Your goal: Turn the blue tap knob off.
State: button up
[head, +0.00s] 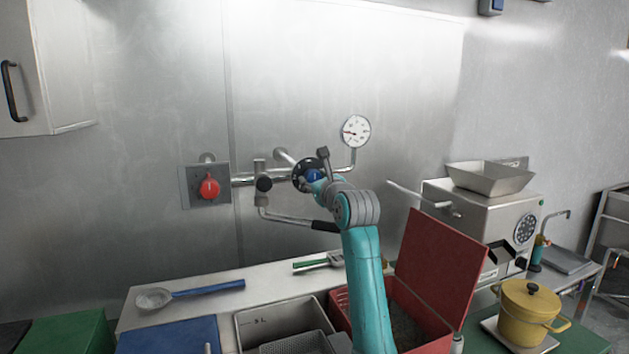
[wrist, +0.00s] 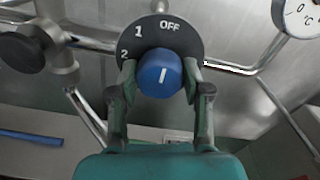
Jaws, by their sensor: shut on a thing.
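The blue tap knob (wrist: 159,72) sits on a dark round dial plate (wrist: 185,42) marked OFF, 1 and 2. Its short white line points nearly straight up with a slight lean to the right, roughly toward the OFF mark. My gripper (wrist: 161,78) is shut on the knob, one finger at its left side and one at its right. In the head view the blue knob (head: 313,175) is partly hidden by my gripper (head: 322,184), in front of the steel wall.
A red knob (head: 209,187) on a square plate is to the left. A black valve handle (wrist: 22,51) and chrome pipes are close by. Below are an open red box (head: 441,262), a grey bin (head: 285,313) and a grinder (head: 482,222).

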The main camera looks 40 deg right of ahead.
jog(key=shift+f, duration=0.15)
dwell(0.3)
jog(key=o, duration=1.2)
jog(key=shift+c, duration=0.2)
jog(key=v, duration=1.2)
